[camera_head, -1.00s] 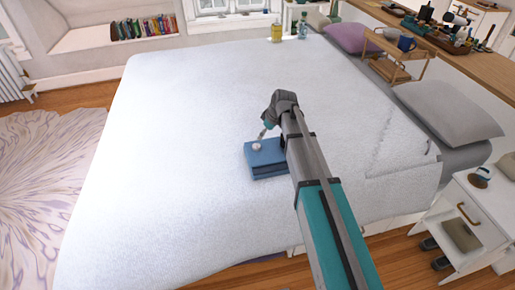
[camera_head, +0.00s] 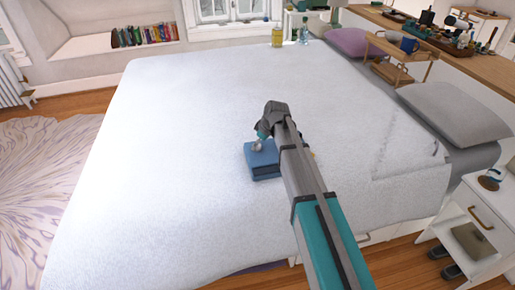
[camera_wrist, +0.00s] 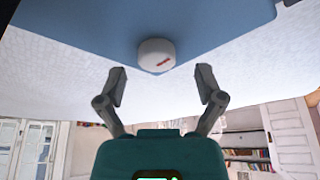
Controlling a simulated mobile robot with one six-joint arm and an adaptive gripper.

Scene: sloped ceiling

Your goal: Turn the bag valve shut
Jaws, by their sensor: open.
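The blue bag (camera_head: 263,160) lies on the white bed, and its top fills the upper part of the wrist view (camera_wrist: 110,22). The valve is a round white knob with a small red mark (camera_wrist: 156,54) on the bag. It also shows as a pale spot on the bag in the head view (camera_head: 257,145). My gripper (camera_wrist: 161,84) is open and empty, with its two fingers spread to either side below the knob in the wrist view and apart from it. In the head view my arm comes over the bag from the right and hides part of it.
The bed (camera_head: 180,130) is broad and clear around the bag. A grey pillow (camera_head: 455,112) and a wooden rack (camera_head: 400,58) are at the right. A white nightstand (camera_head: 480,225) stands at the lower right.

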